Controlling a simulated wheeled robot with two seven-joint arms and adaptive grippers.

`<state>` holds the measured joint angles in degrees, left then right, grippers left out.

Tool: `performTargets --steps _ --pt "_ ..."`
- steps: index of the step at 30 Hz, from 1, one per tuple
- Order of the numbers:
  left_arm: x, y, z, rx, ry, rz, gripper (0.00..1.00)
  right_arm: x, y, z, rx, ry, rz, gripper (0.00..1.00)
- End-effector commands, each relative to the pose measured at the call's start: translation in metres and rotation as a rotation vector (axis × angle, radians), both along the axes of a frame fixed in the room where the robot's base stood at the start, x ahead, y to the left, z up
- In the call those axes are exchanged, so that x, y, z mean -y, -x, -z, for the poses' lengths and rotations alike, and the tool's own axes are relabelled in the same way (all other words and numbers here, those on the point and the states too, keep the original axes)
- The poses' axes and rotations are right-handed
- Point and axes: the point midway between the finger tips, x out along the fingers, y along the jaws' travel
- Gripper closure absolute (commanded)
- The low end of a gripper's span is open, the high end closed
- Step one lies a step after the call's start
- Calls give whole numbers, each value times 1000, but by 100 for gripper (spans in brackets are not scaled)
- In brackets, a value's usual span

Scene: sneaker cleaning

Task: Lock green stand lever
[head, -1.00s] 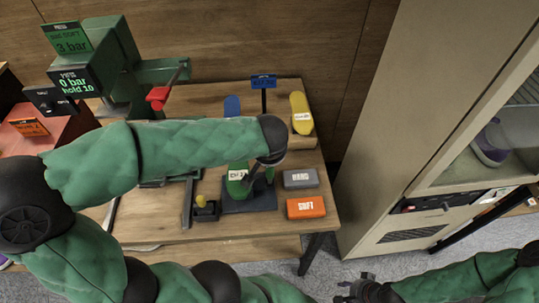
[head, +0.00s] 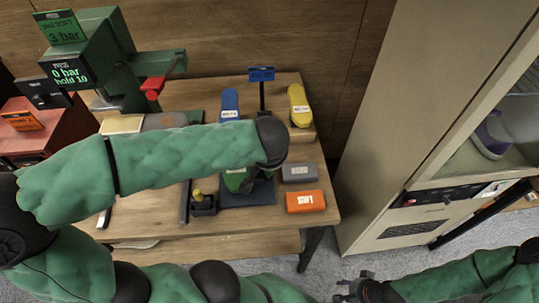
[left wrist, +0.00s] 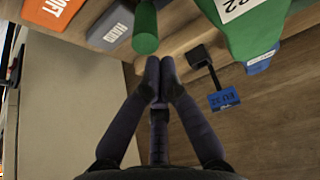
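The green stand (head: 234,181) is on a dark base (head: 249,194) on the wooden table, partly hidden by my left arm. In the left wrist view its green body with a white label (left wrist: 246,28) is at the upper right. A green cylinder, likely the lever handle (left wrist: 145,30), hangs at the top centre. My left gripper (left wrist: 159,66) is shut, with its fingertips together just below the cylinder's end; no object shows between them. I cannot tell whether they touch it. My right gripper (head: 352,287) appears open and empty, low at the right, away from the table.
A grey block (head: 300,172) and an orange block (head: 305,202) lie right of the stand. A green press (head: 101,55) stands left. A cabinet (head: 375,150) is at the right.

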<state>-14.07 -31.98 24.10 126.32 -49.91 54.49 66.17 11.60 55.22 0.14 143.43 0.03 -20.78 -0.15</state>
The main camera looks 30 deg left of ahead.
Motion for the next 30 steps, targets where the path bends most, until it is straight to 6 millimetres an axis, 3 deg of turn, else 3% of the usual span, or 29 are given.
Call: performTargets --steps 8,18,30 --pt "2 2 5 -20 3 1 100 0 0 0 0 0 0 60" --pt "-9 -23 -21 -6 2 5 100 0 0 -7 0 0 0 60" --pt "19 17 -66 1 2 9 100 0 0 -29 0 0 0 60"
